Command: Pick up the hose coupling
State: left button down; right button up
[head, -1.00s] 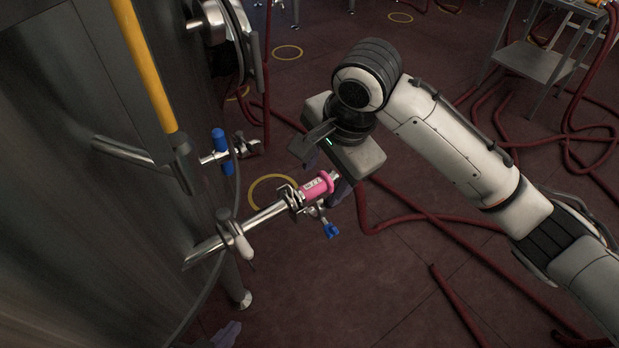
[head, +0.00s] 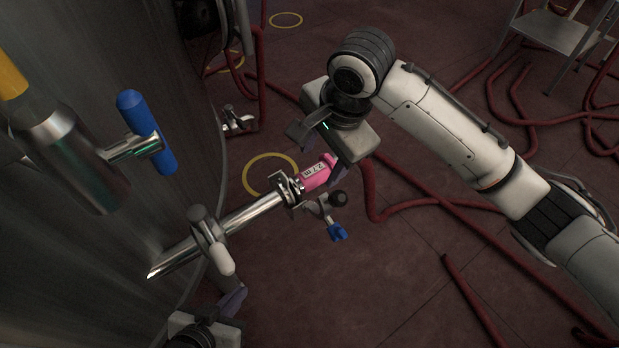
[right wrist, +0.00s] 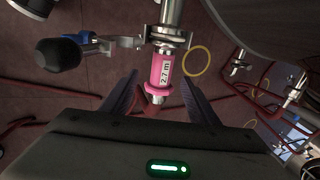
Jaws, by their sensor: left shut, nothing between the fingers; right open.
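The pink hose coupling (head: 315,174), with a white label, sits at the free end of a steel pipe (head: 240,214). In the right wrist view the coupling (right wrist: 161,72) reads "2.7 m" and hangs upright between the fingers. My right gripper (head: 321,163) is open, with one finger on each side of the coupling's end. A gap shows on both sides in the wrist view. My left gripper (head: 236,294) is shut and empty at the bottom of the head view, below the pipe; its wrist is partly cut off.
A steel tank fills the left side. A blue-handled valve (head: 147,135), a small valve with a blue tip (head: 337,232) and a white-handled clamp (head: 212,242) stand close by. Red hoses (head: 430,212) lie on the floor. A metal cart (head: 555,45) stands at the far right.

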aim_at(310, 175)
jog(key=x, duration=0.5)
jog(key=a+b+x, duration=0.1)
jog(key=x, duration=0.1)
jog(key=shift+f, duration=0.3)
jog(key=shift+c, duration=0.2)
jog(key=shift+w+r, duration=0.1)
grip_shut()
